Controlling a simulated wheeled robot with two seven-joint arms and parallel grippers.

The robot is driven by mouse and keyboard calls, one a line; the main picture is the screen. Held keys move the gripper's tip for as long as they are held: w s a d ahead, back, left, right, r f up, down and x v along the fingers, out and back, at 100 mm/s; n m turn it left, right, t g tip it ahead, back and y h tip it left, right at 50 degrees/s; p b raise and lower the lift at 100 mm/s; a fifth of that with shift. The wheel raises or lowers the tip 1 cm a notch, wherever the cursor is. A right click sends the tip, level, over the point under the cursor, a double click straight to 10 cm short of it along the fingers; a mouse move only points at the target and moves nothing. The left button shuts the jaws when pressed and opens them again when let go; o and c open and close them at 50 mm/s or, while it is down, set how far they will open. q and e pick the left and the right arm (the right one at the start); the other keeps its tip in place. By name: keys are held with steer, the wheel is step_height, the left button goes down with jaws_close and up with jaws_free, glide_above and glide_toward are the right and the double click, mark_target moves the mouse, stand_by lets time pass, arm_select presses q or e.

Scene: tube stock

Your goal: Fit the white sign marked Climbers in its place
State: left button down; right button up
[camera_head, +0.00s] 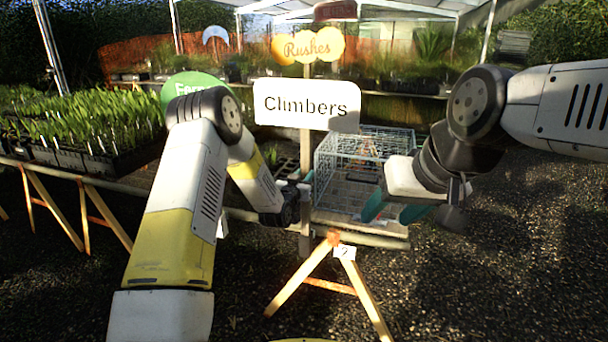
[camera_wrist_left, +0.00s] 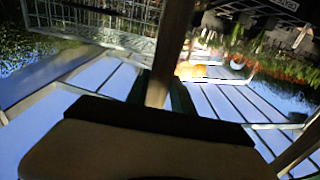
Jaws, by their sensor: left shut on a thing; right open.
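The white sign marked Climbers (camera_head: 307,104) stands upright in the middle of the head view, its lettering facing me. A wooden stake (camera_head: 306,150) runs down below it, past the table's front edge. My left gripper (camera_head: 303,192) is shut on this stake well below the sign. In the left wrist view the stake (camera_wrist_left: 174,45) passes between the fingers; the sign's face cannot be made out there. My right gripper (camera_head: 394,211) is open and empty, right of the stake, in front of a wire crate. The sign's place cannot be made out for certain.
The wire crate (camera_head: 330,178) stands on the table right of the stake. A tray of seedlings (camera_head: 90,130) fills the table's left. An orange Rushes sign (camera_head: 285,48) and a green sign (camera_head: 180,85) stand behind. A trestle (camera_head: 300,279) supports the table's front.

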arm_select(q)
steer(key=shift+f, duration=0.5)
stand_by(0.3)
steer(key=c, duration=1)
jaws_free()
steer(key=shift+f, duration=0.15)
steer(key=shift+s+a, duration=0.1)
steer(key=shift+s, duration=0.05)
